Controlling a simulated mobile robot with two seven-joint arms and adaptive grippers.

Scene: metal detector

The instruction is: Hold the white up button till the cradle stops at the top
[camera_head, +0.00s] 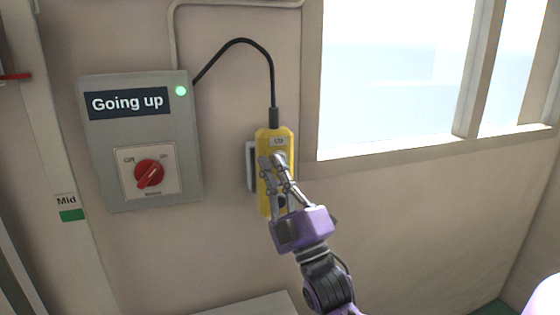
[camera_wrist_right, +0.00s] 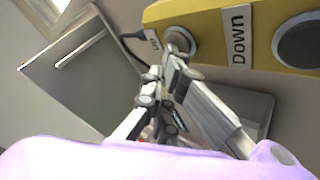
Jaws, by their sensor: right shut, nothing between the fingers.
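The yellow hand control (camera_head: 264,208) hangs on the wall on a black cable. In the right wrist view, the yellow control (camera_wrist_right: 213,22) shows a pale round up button (camera_wrist_right: 182,37) beside its small label, then a "Down" label and a dark round button (camera_wrist_right: 299,42). My right gripper (camera_head: 272,161) is shut and empty, with its fingertips at the up button, seemingly touching it. The fingertips (camera_wrist_right: 174,52) partly cover that button. The wall box display (camera_head: 128,101) reads "Going up" and its green lamp (camera_head: 181,91) is lit. The cradle and my left gripper are not in view.
The grey wall box (camera_head: 191,150) left of the control carries a red rotary switch (camera_head: 149,173). A "Mid" label (camera_head: 66,200) with a green mark is on the post at left. A window (camera_head: 395,70) is at upper right. The wall below it is clear.

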